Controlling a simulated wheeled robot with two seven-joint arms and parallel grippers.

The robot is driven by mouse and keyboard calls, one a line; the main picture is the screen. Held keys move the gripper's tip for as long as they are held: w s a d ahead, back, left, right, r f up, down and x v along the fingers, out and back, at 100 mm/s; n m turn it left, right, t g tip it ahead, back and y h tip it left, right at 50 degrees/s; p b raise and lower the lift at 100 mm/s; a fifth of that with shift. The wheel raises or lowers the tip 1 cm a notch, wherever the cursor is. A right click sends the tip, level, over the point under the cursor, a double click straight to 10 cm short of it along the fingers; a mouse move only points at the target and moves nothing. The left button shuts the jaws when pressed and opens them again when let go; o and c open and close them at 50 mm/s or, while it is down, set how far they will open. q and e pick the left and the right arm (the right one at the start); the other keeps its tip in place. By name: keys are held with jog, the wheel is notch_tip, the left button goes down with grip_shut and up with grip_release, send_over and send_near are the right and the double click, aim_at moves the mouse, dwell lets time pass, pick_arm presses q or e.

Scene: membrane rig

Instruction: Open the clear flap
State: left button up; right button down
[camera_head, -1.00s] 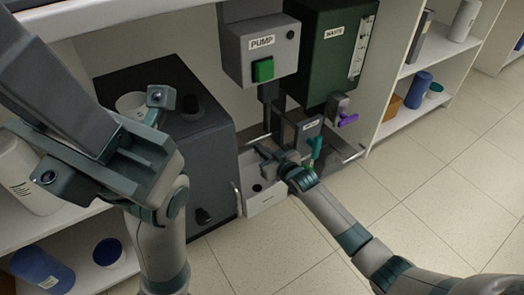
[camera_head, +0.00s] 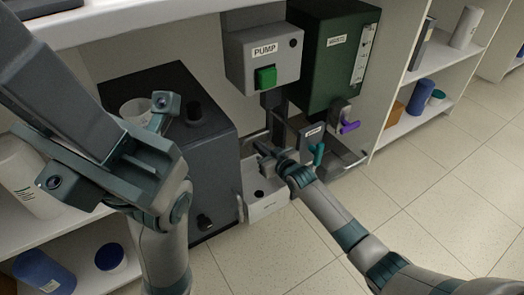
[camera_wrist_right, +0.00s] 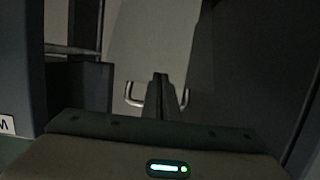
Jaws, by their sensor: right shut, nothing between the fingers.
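I cannot make out a clear flap with certainty in either view.
The pump box (camera_head: 262,70) and green waste box (camera_head: 327,65) hang above my right gripper. A purple handle (camera_head: 349,127) and a teal handle (camera_head: 318,153) stand to its right. The dark cabinet (camera_head: 215,145) is close on the left. Open floor (camera_head: 440,190) lies right.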

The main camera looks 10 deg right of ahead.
aim_at(254, 137)
jog(key=shift+w+a+r, duration=0.3)
jog(key=shift+w+r, duration=0.2)
jog(key=shift+w, duration=0.3)
jog(key=shift+w+a+r, duration=0.3)
jog(key=shift+w+r, duration=0.15)
jog(key=shift+w, duration=0.35)
jog(key=shift+w+a+r+b, duration=0.15)
jog(key=shift+w+a+b, duration=0.2)
jog(key=shift+w, duration=0.5)
jog(key=shift+w+a+r+b, duration=0.1)
jog(key=shift+w+a+b, duration=0.2)
jog(key=shift+w, duration=0.5)
jog(key=shift+s, duration=0.1)
jog(key=shift+s+d+f+p, duration=0.2)
jog(key=shift+s+d+p, duration=0.1)
jog(key=shift+s+p, duration=0.4)
jog(key=shift+s+d+f+p, duration=0.15)
jog(key=shift+s+d+p, duration=0.15)
jog(key=shift+s+p, duration=0.35)
jog(key=s+p, duration=0.1)
jog(key=s+d+f, duration=0.1)
jog(key=shift+s+f+p, duration=0.15)
jog(key=shift+s+p, duration=0.25)
